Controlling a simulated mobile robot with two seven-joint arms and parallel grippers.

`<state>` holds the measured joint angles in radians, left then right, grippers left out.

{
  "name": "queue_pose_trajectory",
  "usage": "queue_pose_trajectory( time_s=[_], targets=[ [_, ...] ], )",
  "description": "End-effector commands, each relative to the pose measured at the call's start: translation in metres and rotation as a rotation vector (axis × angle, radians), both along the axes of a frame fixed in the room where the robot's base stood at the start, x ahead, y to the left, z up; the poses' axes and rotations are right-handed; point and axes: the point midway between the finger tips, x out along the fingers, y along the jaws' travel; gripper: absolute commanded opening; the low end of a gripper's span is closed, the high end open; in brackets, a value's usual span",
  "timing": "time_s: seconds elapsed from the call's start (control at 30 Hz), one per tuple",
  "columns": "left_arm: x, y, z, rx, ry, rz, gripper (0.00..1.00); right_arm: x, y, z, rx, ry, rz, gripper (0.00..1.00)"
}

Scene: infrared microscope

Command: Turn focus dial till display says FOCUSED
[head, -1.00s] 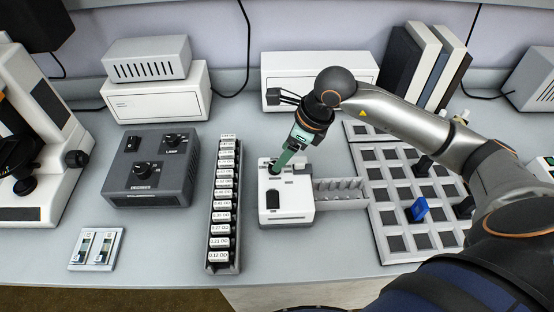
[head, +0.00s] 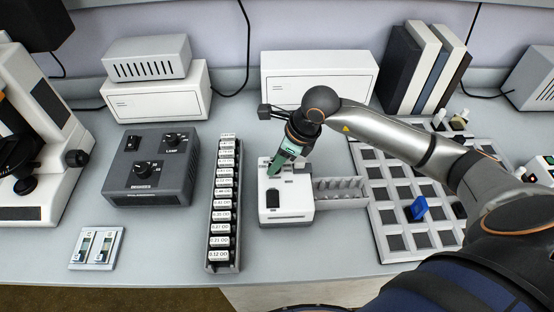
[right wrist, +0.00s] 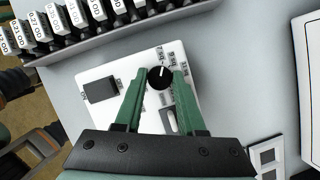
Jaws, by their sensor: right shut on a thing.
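A small white box (head: 296,205) stands on the bench in the middle of the head view, and it also shows in the right wrist view (right wrist: 188,58). A round black dial (right wrist: 158,80) with a white pointer line and printed marks around it sits on its top. My right gripper (head: 274,173) comes down on the box. Its green fingers are shut on the dial, one on each side. In the head view the fingers hide the dial. My left gripper is not in view.
A rack of labelled filters (head: 210,265) stands close left of the box. A grey control box (head: 120,165) with knobs is farther left, beside a microscope (head: 50,190). A slotted tray (head: 378,228) lies to the right. Bench in front is clear.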

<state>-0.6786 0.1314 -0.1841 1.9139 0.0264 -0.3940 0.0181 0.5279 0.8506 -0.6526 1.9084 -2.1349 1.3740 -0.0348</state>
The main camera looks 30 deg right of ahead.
Motion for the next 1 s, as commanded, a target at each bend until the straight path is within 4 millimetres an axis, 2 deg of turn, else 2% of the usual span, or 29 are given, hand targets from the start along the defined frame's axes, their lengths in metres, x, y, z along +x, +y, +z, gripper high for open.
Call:
queue_pose_trajectory(
  time_s=[0.03, 0.2, 0.3, 0.67, 1.0],
  targets=[
    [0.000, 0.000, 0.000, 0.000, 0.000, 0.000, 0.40, 0.000, 0.000, 0.000, 0.000, 0.000, 0.000, 0.27],
    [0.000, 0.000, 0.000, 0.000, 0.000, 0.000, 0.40, 0.000, 0.000, 0.000, 0.000, 0.000, 0.000, 0.08],
    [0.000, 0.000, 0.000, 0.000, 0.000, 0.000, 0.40, 0.000, 0.000, 0.000, 0.000, 0.000, 0.000, 0.00],
    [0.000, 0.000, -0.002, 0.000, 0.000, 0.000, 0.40, 0.000, 0.000, 0.000, 0.000, -0.001, -0.027, 0.00],
    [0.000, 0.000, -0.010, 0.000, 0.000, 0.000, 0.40, 0.000, 0.001, 0.000, 0.000, -0.004, -0.220, 0.00]
  ],
)
